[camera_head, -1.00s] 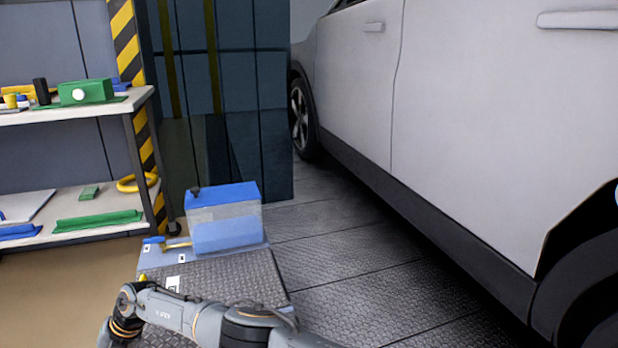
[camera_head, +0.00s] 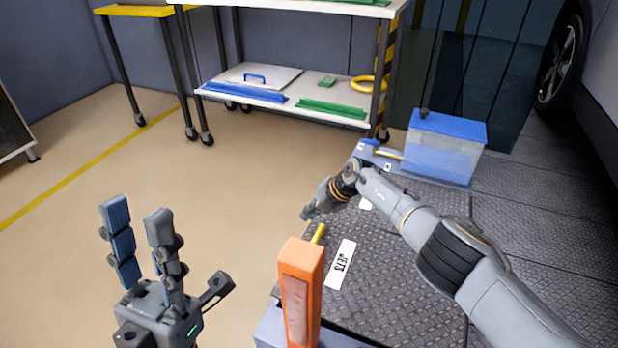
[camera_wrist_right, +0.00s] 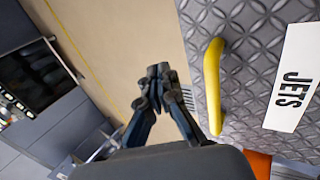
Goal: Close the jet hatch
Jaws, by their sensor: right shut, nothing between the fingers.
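The jet hatch (camera_head: 400,240) is a grey tread-plate panel with a white JETS label (camera_head: 341,264) and a yellow handle (camera_head: 319,233) near its left edge. Whether the panel lies fully flat is unclear. In the right wrist view the handle (camera_wrist_right: 213,85) and the label (camera_wrist_right: 295,78) show at the right. My right gripper (camera_head: 308,213) is just beyond the handle in the head view. In the right wrist view it (camera_wrist_right: 158,72) is shut and empty, left of the handle and apart from it. My left gripper (camera_head: 136,212) is open and empty over the floor at lower left.
An orange block (camera_head: 301,255) stands upright near the handle's front. A blue-lidded translucent box (camera_head: 440,155) sits at the panel's far end. A shelf (camera_head: 290,103) with green and blue parts stands behind. A car (camera_head: 600,90) is at upper right. The left floor is clear.

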